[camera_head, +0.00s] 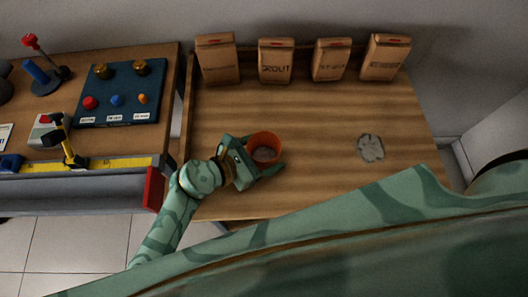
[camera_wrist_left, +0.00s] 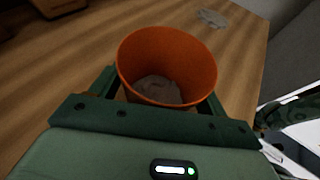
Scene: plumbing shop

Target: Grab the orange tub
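The orange tub (camera_head: 264,143) stands upright on the wooden bench top, left of its middle, with greyish contents inside. It also shows in the left wrist view (camera_wrist_left: 190,50), just ahead of the palm. My left gripper (camera_head: 262,155) is low at the bench with one finger on each side of the tub. In the left wrist view the gripper (camera_wrist_left: 160,98) is spread wide, and a small gap shows beside the left finger. Contact at the right finger is hard to tell.
Several brown paper bags (camera_head: 277,62) stand along the back edge. A grey patch (camera_head: 370,148) lies on the bench to the right, with clear wood around it. A second bench at left holds a dark blue board (camera_head: 118,95) and a yellow rule (camera_head: 112,164).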

